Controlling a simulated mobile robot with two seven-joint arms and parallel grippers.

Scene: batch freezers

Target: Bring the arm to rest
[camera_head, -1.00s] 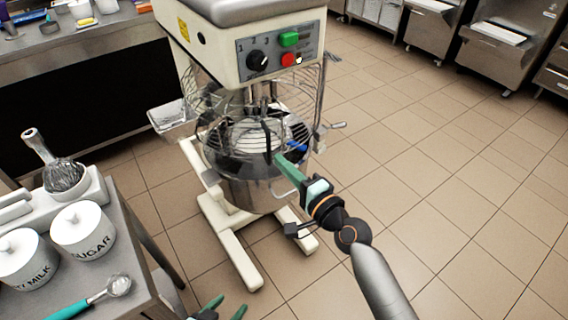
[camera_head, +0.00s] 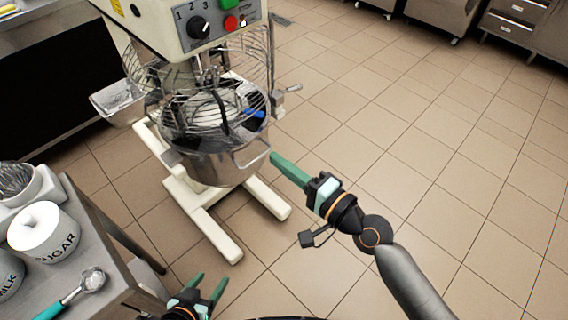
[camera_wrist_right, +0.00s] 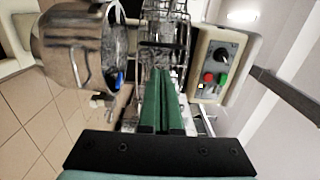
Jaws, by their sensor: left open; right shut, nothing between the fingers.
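My right gripper (camera_head: 274,157) is shut and empty, with its green fingers together. In the head view its tips point at the right side of the mixer's steel bowl (camera_head: 215,167), and I cannot tell the exact gap. In the right wrist view the shut fingers (camera_wrist_right: 162,75) point toward the wire guard, with the bowl (camera_wrist_right: 75,48) at the left. My left gripper (camera_head: 208,286) is open and empty at the bottom of the head view, beside the steel table. Most of the left arm is out of view.
The floor mixer (camera_head: 178,25) stands ahead on pale legs, with a wire guard (camera_head: 258,70) and a side chute (camera_head: 118,100). A steel table (camera_head: 110,262) at the left holds a sugar jar (camera_head: 45,232) and a scoop (camera_head: 92,281). Tiled floor (camera_head: 420,130) at the right is clear.

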